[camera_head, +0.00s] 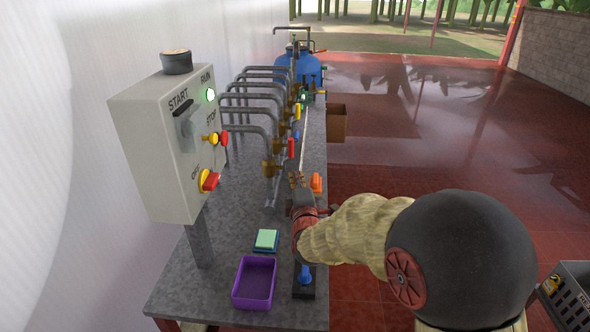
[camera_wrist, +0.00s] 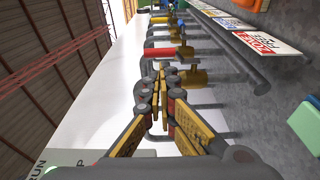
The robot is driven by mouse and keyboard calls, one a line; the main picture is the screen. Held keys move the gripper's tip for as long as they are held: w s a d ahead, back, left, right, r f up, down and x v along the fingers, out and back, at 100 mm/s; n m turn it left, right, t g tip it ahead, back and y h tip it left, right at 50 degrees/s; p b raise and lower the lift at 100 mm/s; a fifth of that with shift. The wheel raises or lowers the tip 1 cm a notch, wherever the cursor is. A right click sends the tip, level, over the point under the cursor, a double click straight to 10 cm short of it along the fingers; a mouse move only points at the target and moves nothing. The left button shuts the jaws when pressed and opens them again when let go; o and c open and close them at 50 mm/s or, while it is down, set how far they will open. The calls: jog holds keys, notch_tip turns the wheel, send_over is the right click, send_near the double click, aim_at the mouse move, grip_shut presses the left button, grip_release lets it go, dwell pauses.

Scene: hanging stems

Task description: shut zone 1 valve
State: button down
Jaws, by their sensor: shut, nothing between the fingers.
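Several brass valves sit on a row of grey pipes along the bench. The nearest brass valve (camera_head: 271,168) is just left of and beyond my gripper (camera_head: 297,181); a brass valve also shows in the wrist view (camera_wrist: 195,78). A red lever (camera_head: 291,148) stands upright, along its pipe; it also shows in the wrist view (camera_wrist: 160,54), beyond the fingertips. A white label with red lettering (camera_wrist: 255,42) seems to read zone 1. My gripper (camera_wrist: 160,75) is shut and empty, its tips in front of a grey pipe. I cannot tell whether they touch anything.
A grey control box (camera_head: 155,150) with knobs stands at the left. A purple tray (camera_head: 237,290) and a green sponge (camera_head: 266,239) lie on the bench's near end. An orange object (camera_head: 316,182) is right of my gripper. A blue tank (camera_head: 300,70) stands at the far end.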

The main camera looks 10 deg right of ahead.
aim_at(291, 150)
jog(key=w+b, duration=0.1)
jog(key=w, duration=0.3)
jog(key=w+d, duration=0.1)
jog(key=w, duration=0.2)
jog(key=w+b, duration=0.1)
jog(key=w, duration=0.3)
jog(key=shift+w+d+f+b, duration=0.15)
jog(key=shift+w+d+b, duration=0.05)
jog(key=shift+w+b, duration=0.15)
jog(key=shift+w, duration=0.45)
